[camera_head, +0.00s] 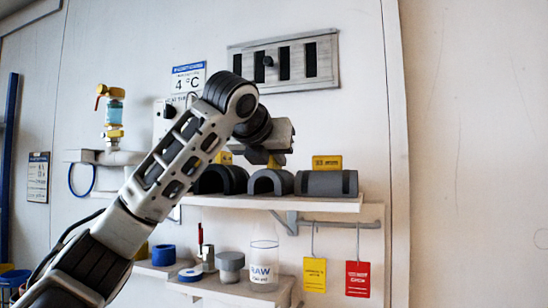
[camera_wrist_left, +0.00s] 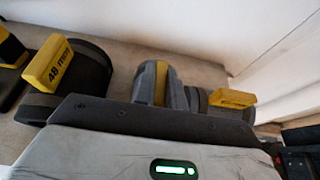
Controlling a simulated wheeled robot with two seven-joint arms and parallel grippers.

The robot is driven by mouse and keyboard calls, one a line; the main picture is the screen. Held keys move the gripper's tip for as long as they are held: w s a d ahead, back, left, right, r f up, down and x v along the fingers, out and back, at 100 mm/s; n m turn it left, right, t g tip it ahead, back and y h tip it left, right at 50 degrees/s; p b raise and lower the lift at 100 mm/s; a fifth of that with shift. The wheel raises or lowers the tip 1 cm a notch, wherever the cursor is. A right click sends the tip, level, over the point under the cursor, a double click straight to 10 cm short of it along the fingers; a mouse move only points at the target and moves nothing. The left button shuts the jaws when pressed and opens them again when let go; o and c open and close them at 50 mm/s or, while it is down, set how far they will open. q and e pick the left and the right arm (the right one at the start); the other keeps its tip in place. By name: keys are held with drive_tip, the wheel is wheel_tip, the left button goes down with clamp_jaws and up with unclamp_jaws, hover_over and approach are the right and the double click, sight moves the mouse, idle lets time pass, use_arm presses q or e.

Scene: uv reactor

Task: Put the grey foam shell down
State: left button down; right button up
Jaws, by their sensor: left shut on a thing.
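The grey foam shell (camera_head: 270,183) is a dark half-round arch in the middle of three on the upper shelf. My left gripper (camera_head: 268,158) is directly above it, shut on it around the yellow block on its top. In the left wrist view the held shell (camera_wrist_left: 178,93) shows just beyond the dark gripper edge, with a yellow strip on top. The fingertips are mostly hidden. In the head view the shell appears upright at shelf level; I cannot tell whether it touches the shelf. My right gripper is not in view.
A shell on the left (camera_head: 220,180) and one on the right marked 33 mm (camera_head: 327,184) stand close beside it on the upper shelf (camera_head: 310,204). A wall vent (camera_head: 290,62) is above. Tags hang below; a lower shelf holds a RAW beaker (camera_head: 264,268).

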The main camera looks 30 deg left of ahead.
use_arm(q)
drive_tip(key=shift+f, duration=0.15)
drive_tip(key=c, duration=1.5)
unclamp_jaws()
drive_tip(key=shift+o, duration=0.2)
drive_tip(key=shift+s+r, duration=0.2)
drive_tip(key=shift+r, duration=0.05)
drive_tip(key=b+v, duration=0.2)
drive_tip(key=v, duration=0.9)
drive_tip(key=shift+s+r, duration=0.2)
drive_tip(key=shift+s, duration=0.1)
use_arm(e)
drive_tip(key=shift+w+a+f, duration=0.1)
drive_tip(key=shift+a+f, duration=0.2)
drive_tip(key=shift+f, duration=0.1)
